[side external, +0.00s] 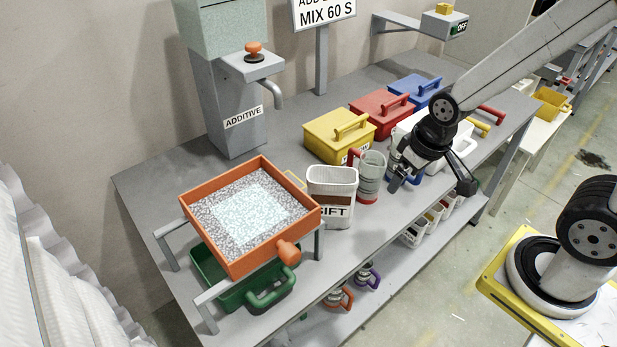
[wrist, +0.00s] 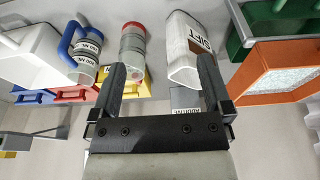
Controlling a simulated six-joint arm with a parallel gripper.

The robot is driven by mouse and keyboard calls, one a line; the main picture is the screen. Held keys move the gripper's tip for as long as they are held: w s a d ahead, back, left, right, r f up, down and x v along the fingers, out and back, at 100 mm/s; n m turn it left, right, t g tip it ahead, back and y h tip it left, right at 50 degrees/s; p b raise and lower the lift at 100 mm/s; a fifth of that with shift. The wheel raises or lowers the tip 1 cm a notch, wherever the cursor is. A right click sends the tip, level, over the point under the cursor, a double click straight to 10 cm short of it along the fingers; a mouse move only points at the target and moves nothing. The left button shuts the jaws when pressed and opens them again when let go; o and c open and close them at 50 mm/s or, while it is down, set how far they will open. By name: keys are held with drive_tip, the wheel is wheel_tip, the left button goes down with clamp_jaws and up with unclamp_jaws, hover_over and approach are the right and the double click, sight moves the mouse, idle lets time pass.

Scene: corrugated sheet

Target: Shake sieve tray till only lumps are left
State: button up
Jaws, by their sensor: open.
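The orange square sieve tray (side external: 231,268) rests on a grey rail frame, left of centre in the side view. Its orange round handle (side external: 288,253) points to the front right. Grey-white speckled material (side external: 250,208) lies in it, paler in the middle; I cannot tell lumps from powder. A green bin (side external: 262,298) with a handle stands underneath. My gripper (side external: 432,180) is open and empty, well right of the tray, above the bench's front side. In the wrist view my gripper (wrist: 161,68) is open, with the tray (wrist: 262,77) at the right edge.
A white container marked SIFT (side external: 332,186) and a grey cup with a red base (side external: 370,180) stand between tray and gripper. Yellow (side external: 338,138), red (side external: 381,113) and blue (side external: 418,92) lidded boxes line the back. The additive dispenser (side external: 233,110) stands behind the tray.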

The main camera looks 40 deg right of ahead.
drive_tip(key=c, duration=0.7)
drive_tip(key=shift+a+m, duration=0.15)
drive_tip(key=shift+m, duration=0.35)
drive_tip(key=c, duration=0.4)
drive_tip(key=shift+a+m, duration=0.2)
drive_tip(key=shift+m, duration=0.3)
clamp_jaws()
drive_tip(key=w+a+r+m+g+y, duration=0.1)
drive_tip(key=a+m+y, duration=0.3)
drive_tip(key=m, duration=0.4)
drive_tip(key=w+a+r+m+g+y, duration=0.1)
drive_tip(key=w+a+r+m+y, duration=0.2)
drive_tip(key=a+m, duration=0.3)
drive_tip(key=shift+w+a+m+g+y, duration=0.15)
drive_tip(key=shift+w+m+g+y, duration=0.2)
drive_tip(key=shift+m, duration=0.65)
